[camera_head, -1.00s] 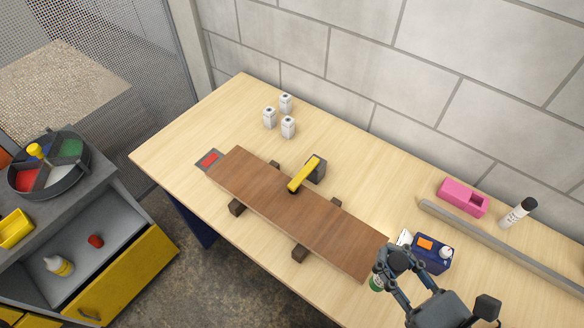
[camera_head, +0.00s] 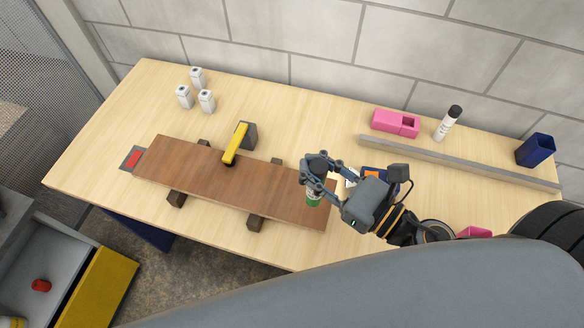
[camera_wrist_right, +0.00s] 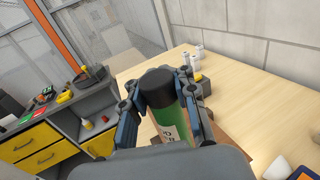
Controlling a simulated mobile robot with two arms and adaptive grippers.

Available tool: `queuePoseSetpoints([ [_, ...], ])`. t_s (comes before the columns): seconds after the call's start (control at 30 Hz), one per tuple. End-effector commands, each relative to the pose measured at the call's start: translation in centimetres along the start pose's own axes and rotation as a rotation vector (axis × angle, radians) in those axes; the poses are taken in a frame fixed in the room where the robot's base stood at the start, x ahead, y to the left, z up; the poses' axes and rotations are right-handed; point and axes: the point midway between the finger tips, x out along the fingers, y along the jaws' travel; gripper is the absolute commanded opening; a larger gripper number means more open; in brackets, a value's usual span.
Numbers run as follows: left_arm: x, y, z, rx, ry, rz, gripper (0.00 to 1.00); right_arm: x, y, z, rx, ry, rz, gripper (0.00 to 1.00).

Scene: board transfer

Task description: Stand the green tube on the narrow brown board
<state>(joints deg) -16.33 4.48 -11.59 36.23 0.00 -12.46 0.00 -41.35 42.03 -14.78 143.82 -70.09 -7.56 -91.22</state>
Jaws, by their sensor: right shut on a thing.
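The narrow brown board (camera_head: 200,177) lies on dark blocks along the front of the table. My right gripper (camera_head: 314,178) is shut on the green tube (camera_head: 313,198), over the board's right end. The tube is upright with a black cap, mostly hidden by the fingers in the head view. In the right wrist view the green tube (camera_wrist_right: 168,112) stands between the fingers of my right gripper (camera_wrist_right: 170,95). Whether its base touches the board cannot be told. My left gripper is not in view.
A yellow-handled clamp (camera_head: 236,145) sits at the board's back edge.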

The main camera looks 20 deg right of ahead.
Motion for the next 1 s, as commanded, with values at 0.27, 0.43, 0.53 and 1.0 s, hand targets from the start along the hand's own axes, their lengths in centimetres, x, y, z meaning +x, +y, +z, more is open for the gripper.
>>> queuePoseSetpoints([
  [0.27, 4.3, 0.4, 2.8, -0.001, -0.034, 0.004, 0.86, 3.0, -1.1, -3.4, -0.008, 0.001, 0.0, 0.0],
  [0.43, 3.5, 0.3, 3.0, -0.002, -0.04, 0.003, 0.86, 5.0, -1.9, -5.1, -0.001, 0.004, -0.006, 0.0],
  [0.53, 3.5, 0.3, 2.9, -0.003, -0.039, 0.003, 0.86, 5.6, -2.1, -5.9, -0.002, 0.005, -0.004, 0.0],
  [1.0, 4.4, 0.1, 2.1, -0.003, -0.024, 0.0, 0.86, 6.3, -2.3, -9.9, -0.002, 0.005, -0.002, 0.0],
])
